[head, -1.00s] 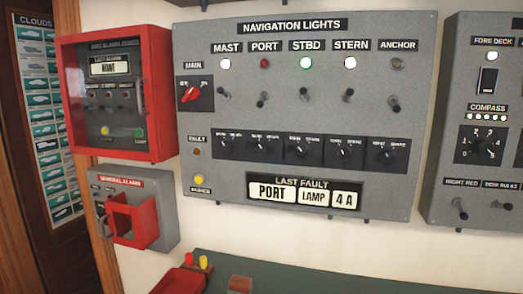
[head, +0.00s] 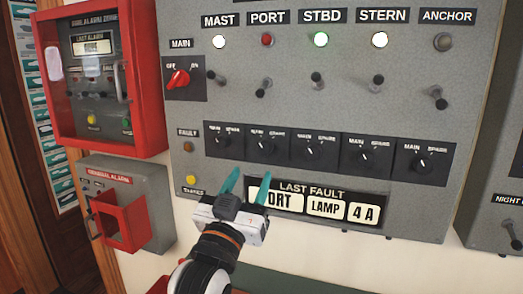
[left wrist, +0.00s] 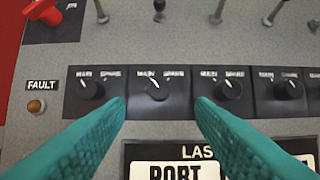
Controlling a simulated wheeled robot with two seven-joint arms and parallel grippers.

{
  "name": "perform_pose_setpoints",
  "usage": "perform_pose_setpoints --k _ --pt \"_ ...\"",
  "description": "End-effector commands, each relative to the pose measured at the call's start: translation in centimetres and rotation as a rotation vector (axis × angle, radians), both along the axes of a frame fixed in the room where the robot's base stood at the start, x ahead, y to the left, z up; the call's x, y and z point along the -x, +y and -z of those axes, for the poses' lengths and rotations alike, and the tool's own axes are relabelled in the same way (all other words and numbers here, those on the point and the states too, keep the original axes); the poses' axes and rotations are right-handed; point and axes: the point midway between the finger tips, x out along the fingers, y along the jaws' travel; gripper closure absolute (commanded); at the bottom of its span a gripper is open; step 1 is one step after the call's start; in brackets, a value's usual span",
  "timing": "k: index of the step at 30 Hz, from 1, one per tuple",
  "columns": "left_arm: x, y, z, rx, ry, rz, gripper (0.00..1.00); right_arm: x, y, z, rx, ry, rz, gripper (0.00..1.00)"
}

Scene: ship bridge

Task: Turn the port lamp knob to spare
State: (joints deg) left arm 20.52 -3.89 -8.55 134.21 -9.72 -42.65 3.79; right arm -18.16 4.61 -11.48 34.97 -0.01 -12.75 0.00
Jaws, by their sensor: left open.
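The port lamp knob (head: 266,146) is the second black rotary knob from the left in the row below the switches, with MAIN and SPARE marks above it. In the left wrist view the knob (left wrist: 157,88) appears with its pale pointer mark tilted up-left toward MAIN. My left gripper (head: 249,175) is open, its two teal fingers just below the knob row in the head view. In the wrist view the fingertips (left wrist: 160,103) lie on either side of the port knob, apart from it, with nothing between them. My right gripper is out of view.
Similar knobs stand close on both sides, the mast knob (head: 221,139) and the starboard knob (head: 310,149). Toggle switches (head: 263,87) project above. The last fault display (head: 326,208) reads PORT LAMP 4 A, partly covered by my gripper. Red alarm boxes (head: 152,90) stand at left.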

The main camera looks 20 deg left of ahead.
Motion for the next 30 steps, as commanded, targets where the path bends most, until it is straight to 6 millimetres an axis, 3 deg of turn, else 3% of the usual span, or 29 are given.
perform_pose_setpoints --k 4,10,14,23,30 --pt "-2.9 -0.1 -1.6 -0.001 0.000 0.000 0.50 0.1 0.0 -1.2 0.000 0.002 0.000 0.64" --pt "-5.6 -0.2 -2.5 -0.001 0.001 -0.001 0.50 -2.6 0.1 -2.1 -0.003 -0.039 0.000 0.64" --pt "-6.5 -0.2 -2.8 -0.001 0.002 -0.001 0.50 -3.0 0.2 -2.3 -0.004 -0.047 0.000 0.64" --pt "-6.8 -0.2 -2.8 -0.001 0.001 0.000 0.50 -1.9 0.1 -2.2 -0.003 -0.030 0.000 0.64" --pt "-6.8 -0.2 -2.8 -0.001 0.002 0.000 0.86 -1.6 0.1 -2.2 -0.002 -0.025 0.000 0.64"
